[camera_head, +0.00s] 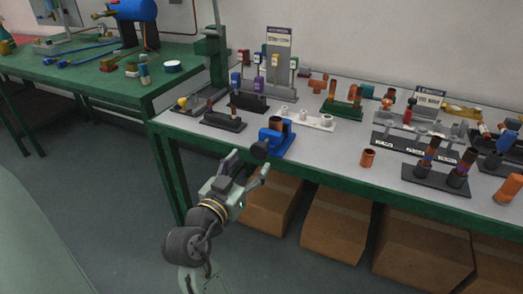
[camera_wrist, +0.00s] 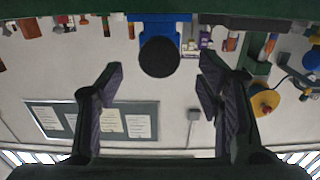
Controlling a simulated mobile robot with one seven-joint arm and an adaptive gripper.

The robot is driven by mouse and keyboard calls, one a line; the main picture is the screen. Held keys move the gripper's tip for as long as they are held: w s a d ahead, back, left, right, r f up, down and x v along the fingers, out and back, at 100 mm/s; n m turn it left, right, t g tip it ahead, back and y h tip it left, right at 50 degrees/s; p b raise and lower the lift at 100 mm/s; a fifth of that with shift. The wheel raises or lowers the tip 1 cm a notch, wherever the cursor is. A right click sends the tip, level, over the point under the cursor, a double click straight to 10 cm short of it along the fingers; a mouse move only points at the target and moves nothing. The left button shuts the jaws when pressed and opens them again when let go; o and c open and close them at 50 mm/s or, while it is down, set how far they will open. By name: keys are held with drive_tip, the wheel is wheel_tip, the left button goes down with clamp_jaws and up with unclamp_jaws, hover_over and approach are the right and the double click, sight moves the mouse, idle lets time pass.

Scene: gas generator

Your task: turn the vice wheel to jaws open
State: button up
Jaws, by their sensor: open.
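The blue vice (camera_head: 276,142) stands at the front edge of the right-hand table, with a copper piece (camera_head: 277,123) at its top. Its dark round wheel (camera_head: 259,151) faces my gripper. My gripper (camera_head: 248,165) is open and empty in front of the wheel, apart from it. In the wrist view, which is upside down, the wheel (camera_wrist: 159,57) sits in the upper middle. There it lies beyond the gap between my two spread fingers (camera_wrist: 160,80). The blue vice body (camera_wrist: 150,20) shows behind the wheel. The vice jaws are too small to judge.
A black block with dark cylinders (camera_head: 224,120) stands left of the vice. A white fixture (camera_head: 307,120) is behind it to the right. A loose copper cup (camera_head: 367,158) stands further right. Cardboard boxes (camera_head: 335,222) are under the green table edge.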

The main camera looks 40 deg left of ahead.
sight(258, 153)
drive_tip(key=p+x, duration=0.1)
drive_tip(key=x, duration=0.5)
drive_tip(key=shift+w, duration=0.1)
drive_tip(key=c, duration=1.2)
drive_tip(key=shift+o, duration=0.2)
drive_tip(key=shift+n, duration=0.3)
drive_tip(key=n+p, duration=0.2)
drive_tip(key=n, duration=0.2)
drive_tip(key=shift+r, duration=0.15)
drive_tip(key=shift+n+p, duration=1.35)
drive_tip(key=shift+n, duration=0.85)
